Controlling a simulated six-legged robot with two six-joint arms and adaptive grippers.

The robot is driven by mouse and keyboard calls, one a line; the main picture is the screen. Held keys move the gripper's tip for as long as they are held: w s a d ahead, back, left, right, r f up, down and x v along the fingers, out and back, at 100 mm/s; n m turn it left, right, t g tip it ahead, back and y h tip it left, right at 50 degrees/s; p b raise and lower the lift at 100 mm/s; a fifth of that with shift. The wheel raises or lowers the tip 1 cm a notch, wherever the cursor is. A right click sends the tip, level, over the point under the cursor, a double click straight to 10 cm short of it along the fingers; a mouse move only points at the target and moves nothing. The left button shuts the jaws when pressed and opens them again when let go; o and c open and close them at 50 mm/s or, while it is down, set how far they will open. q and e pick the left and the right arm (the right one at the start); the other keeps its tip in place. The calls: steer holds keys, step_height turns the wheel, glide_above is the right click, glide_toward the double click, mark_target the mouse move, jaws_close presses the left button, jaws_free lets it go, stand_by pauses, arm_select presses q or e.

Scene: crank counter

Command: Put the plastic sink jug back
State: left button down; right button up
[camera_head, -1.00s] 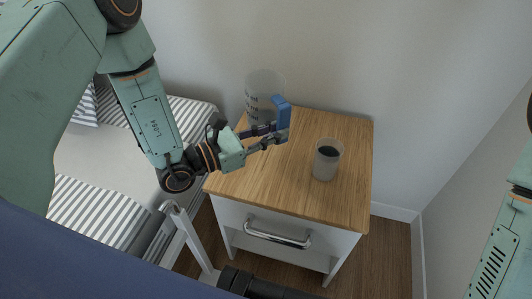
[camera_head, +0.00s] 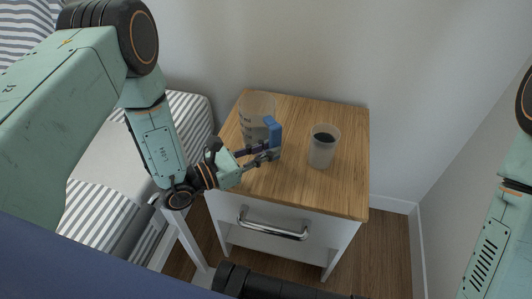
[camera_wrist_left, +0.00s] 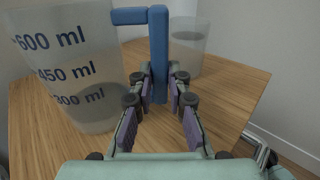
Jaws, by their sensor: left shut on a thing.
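The clear plastic jug (camera_head: 256,108) with ml markings and a blue handle (camera_head: 274,128) is over the left part of the wooden cabinet top (camera_head: 300,190). In the left wrist view the jug (camera_wrist_left: 70,65) stands about upright at the left, its base at or close to the wood; I cannot tell if it touches. My left gripper (camera_head: 270,154) is shut on the blue handle, which also shows in the wrist view (camera_wrist_left: 158,50). My right gripper is out of view; only part of that arm shows at the right edge.
A translucent cup (camera_head: 323,150) with dark contents stands on the top, right of the jug and apart from it. The cabinet has a metal drawer handle (camera_head: 272,226). A striped bed (camera_head: 90,205) is at the left; walls are behind and right.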

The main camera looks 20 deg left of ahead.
arm_select(q)
steer(key=shift+f, duration=0.1)
steer(key=c, duration=1.3)
jaws_free()
steer(key=shift+s+a+r, duration=0.15)
steer(key=shift+r, duration=0.05)
steer(key=p+v, duration=0.3)
steer(key=v, duration=0.8)
steer(key=shift+s+a, duration=0.15)
steer(key=shift+s, duration=0.1)
